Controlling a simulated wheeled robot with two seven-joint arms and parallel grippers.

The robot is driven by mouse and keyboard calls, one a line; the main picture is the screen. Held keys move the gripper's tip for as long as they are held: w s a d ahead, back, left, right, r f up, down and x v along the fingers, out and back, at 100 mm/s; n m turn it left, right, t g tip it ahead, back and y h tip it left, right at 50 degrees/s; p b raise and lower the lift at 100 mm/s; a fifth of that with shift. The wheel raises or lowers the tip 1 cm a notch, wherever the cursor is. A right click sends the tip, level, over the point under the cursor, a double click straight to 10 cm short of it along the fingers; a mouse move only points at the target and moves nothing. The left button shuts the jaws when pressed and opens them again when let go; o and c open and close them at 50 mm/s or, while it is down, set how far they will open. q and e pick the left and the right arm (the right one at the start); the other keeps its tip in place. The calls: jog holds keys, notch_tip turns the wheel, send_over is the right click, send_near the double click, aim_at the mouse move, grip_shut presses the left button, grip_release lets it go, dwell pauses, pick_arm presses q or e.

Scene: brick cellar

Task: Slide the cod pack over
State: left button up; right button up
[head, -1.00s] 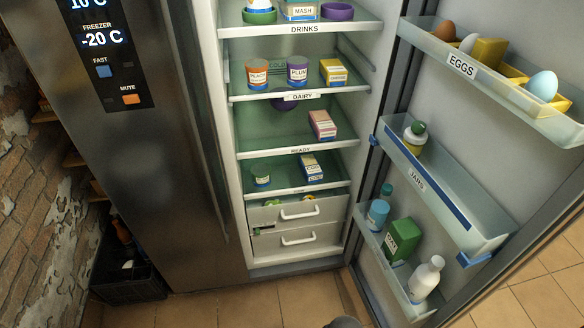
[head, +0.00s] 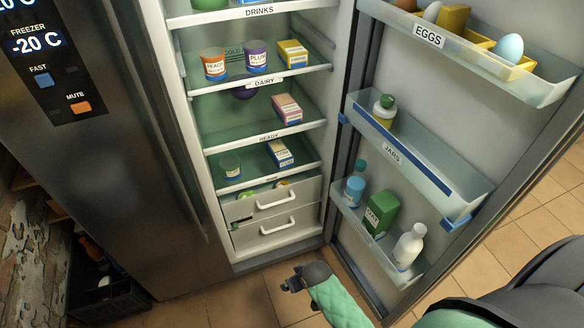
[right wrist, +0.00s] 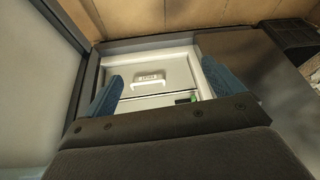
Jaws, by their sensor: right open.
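The cod pack (head: 281,154), a small white, blue and yellow box, stands on the lowest shelf of the open fridge, toward that shelf's right side in the head view. My right gripper (head: 289,284) is low in front of the fridge, below the drawers and well apart from the pack. The right wrist view shows its two blue fingers (right wrist: 160,88) spread with nothing between them, facing the drawers; the pack does not show there. My left gripper is not in view.
A small jar (head: 230,167) stands left of the pack on the same shelf. Two white drawers (head: 250,207) lie below. A pink box (head: 287,109) is on the shelf above. The open door (head: 468,105) with loaded bins borders the right side.

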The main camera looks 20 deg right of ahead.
jog(key=w+d+r+t, duration=0.1)
jog(key=w+d+t, duration=0.1)
jog(key=w, duration=0.8)
jog(key=w+d+t, duration=0.2)
jog(key=w, duration=0.9)
jog(key=t, duration=0.5)
send_near(287, 162)
jog(key=shift+m, duration=0.4)
jog(key=x, duration=0.4)
jog(key=shift+w+f+b, duration=0.15)
jog(key=shift+w+b, duration=0.1)
jog(key=shift+b, duration=0.15)
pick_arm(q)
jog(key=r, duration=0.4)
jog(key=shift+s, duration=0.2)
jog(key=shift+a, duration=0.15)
